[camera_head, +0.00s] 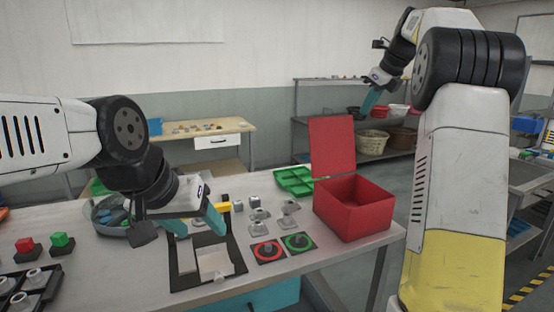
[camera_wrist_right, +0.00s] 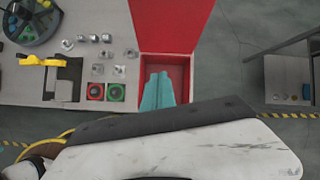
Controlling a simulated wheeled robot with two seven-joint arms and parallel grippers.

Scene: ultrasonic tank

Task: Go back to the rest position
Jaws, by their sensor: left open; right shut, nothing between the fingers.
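My left gripper (camera_head: 198,226) is open, with its teal fingers pointing down over the black-framed unit (camera_head: 180,283) on the table; I see nothing between them. My right gripper (camera_head: 371,101) is raised high above the table at the right, with its teal fingers together and empty. In the right wrist view its fingers (camera_wrist_right: 158,92) appear in front of the open red box (camera_wrist_right: 184,73). The red box (camera_head: 352,222) stands at the table's right end with its lid (camera_head: 332,146) up.
A red button (camera_head: 267,251) and a green button (camera_head: 298,241) sit beside the black frame. Small grey metal parts (camera_head: 259,220) and a green tray (camera_head: 293,180) lie behind them. A round grey tray (camera_head: 108,229) stands at the left gripper. Shelves (camera_head: 340,122) stand at the back.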

